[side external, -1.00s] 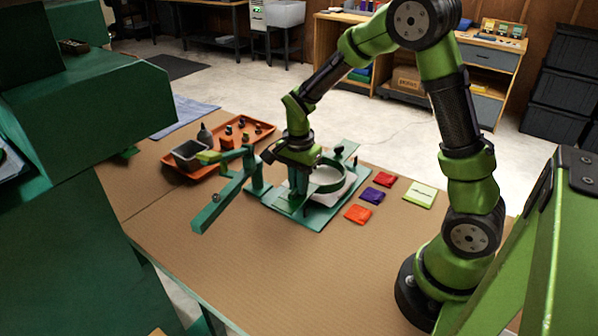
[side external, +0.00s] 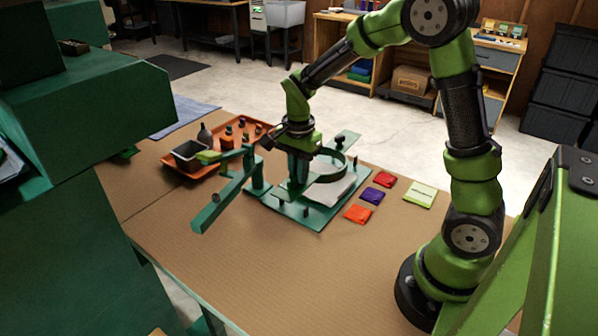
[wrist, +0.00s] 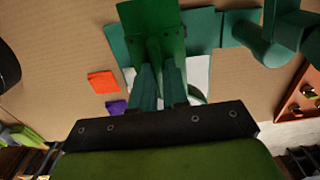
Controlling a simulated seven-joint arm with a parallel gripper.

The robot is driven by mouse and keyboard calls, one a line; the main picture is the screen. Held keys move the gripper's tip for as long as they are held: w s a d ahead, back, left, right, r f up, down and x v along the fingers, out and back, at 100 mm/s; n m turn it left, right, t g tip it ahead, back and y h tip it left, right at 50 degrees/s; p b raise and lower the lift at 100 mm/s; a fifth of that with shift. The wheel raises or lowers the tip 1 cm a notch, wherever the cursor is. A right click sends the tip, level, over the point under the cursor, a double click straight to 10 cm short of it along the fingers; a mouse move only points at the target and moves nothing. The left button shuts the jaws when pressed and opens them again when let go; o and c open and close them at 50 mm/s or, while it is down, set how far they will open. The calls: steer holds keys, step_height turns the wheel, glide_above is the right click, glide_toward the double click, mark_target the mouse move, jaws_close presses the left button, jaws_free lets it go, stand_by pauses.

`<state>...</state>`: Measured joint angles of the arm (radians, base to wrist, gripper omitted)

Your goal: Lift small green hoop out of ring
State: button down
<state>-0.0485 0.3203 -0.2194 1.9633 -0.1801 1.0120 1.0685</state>
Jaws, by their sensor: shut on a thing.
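In the side external view a green hoop (side external: 330,181) is at the green stand, above a white cloth (side external: 341,190). My gripper (side external: 297,172) is at the hoop's left side, pointing down. In the wrist view its two teal fingers (wrist: 159,85) are shut on a green piece (wrist: 155,28) that looks like part of the hoop. The hoop's round band is not clear in the wrist view. Whether the hoop is fully clear of the ring below cannot be told. The stand has a flat green base plate (side external: 308,216).
An orange tray (side external: 262,125) with a grey bin and small parts is behind left. A green bar (side external: 222,201) juts forward from the stand. Red, purple, orange and light green (side external: 420,194) squares lie to the right. The front of the table is clear.

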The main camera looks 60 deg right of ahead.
steer(key=shift+r, duration=1.75)
steer(key=shift+w+r, duration=0.1)
